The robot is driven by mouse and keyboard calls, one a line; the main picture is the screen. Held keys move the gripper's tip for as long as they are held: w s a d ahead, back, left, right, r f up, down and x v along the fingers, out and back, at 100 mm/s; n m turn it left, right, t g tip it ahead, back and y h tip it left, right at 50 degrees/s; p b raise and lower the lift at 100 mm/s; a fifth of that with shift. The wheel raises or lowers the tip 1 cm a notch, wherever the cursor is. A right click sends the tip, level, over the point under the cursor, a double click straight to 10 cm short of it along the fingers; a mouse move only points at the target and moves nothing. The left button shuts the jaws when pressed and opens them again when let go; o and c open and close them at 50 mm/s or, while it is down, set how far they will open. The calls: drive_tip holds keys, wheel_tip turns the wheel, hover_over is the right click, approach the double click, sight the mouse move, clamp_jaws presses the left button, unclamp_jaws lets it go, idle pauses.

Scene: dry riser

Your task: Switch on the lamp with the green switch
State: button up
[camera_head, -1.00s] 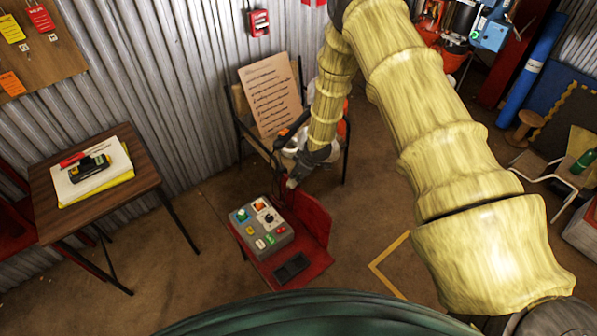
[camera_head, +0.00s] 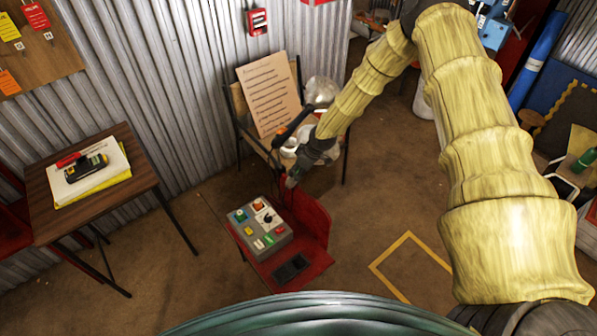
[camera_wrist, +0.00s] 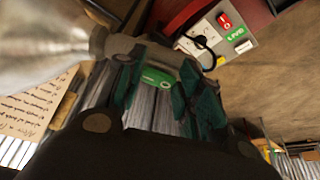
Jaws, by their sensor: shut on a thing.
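The grey control box (camera_head: 263,228) lies on the red chair (camera_head: 312,222), with coloured buttons and labels and a black knob on top. The wrist view shows part of it (camera_wrist: 217,34) at upper right, with a red and a green label.
A wooden chair with a written board (camera_head: 268,95) stands behind my gripper by the corrugated wall. A dark bar (camera_head: 293,125) shows beside my wrist. A table (camera_head: 45,190) with papers and a black-yellow device is at left.

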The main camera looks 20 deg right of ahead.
drive_tip(key=shift+s+a+f+g+b, duration=0.25)
drive_tip(key=shift+s+f+g+b, duration=0.05)
drive_tip(key=shift+b, duration=0.15)
drive_tip(key=shift+w+d+r+y, duration=0.15)
drive_tip(key=shift+r+y, duration=0.1)
drive_tip(key=shift+y, duration=0.05)
drive_tip(key=o, duration=0.9)
drive_tip(key=shift+c, duration=0.2)
drive_tip(key=shift+o, duration=0.8)
drive_tip(key=shift+r, duration=0.15)
drive_tip(key=shift+d, duration=0.15)
drive_tip(key=shift+w+d+r, duration=0.1)
drive_tip(key=shift+w, duration=0.05)
drive_tip(key=v, duration=1.1)
drive_tip(key=shift+r, duration=0.4)
